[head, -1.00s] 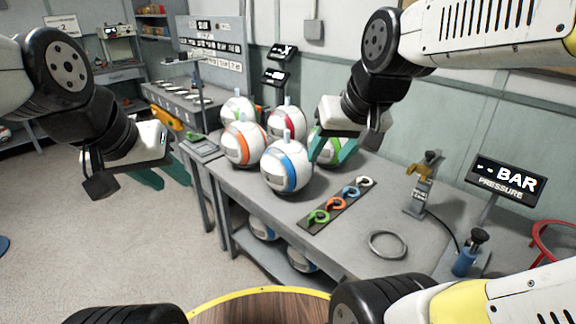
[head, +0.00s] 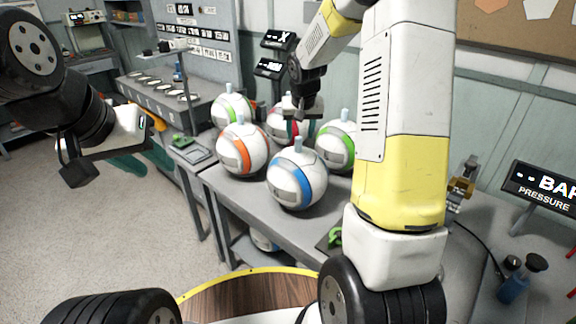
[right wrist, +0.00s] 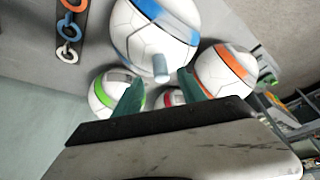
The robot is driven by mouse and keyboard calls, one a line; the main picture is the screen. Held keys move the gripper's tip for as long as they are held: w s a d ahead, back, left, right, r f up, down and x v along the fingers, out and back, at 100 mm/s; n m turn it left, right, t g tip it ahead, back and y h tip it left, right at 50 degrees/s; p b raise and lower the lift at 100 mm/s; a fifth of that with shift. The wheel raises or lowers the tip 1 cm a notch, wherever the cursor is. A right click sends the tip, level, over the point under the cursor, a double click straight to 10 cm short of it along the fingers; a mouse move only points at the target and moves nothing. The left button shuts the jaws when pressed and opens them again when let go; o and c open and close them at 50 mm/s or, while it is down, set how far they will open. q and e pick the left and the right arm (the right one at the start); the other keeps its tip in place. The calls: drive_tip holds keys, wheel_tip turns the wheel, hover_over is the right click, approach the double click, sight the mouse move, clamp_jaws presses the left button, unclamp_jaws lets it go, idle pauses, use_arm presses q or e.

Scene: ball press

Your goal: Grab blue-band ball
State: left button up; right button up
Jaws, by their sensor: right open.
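The blue-band ball (head: 297,182) is white with a blue stripe and a pale stem on top. It rests on the grey table, at the front of the group of balls. My right gripper (head: 303,120) is above and behind it, over the rear balls. In the right wrist view the blue-band ball (right wrist: 150,30) is at the top, beyond the two green fingers. The right gripper (right wrist: 160,96) is open, with nothing seen held. My left gripper (head: 130,163) hangs at the left, away from the balls; its finger gap is unclear.
An orange-band ball (head: 240,150) stands close left of the blue-band ball. A green-band ball (head: 337,150) is close right, and a red-band ball (right wrist: 172,97) and another green-band ball (head: 232,110) are behind. The pressure display (head: 540,187) stands at right. My right arm hides much of the table.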

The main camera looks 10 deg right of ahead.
sight(298, 138)
drive_tip(key=x, duration=0.5)
drive_tip(key=shift+a+f, duration=0.1)
drive_tip(key=shift+f, duration=0.1)
drive_tip(key=shift+c, duration=0.2)
clamp_jaws()
drive_tip(key=shift+r, duration=0.1)
idle(0.9)
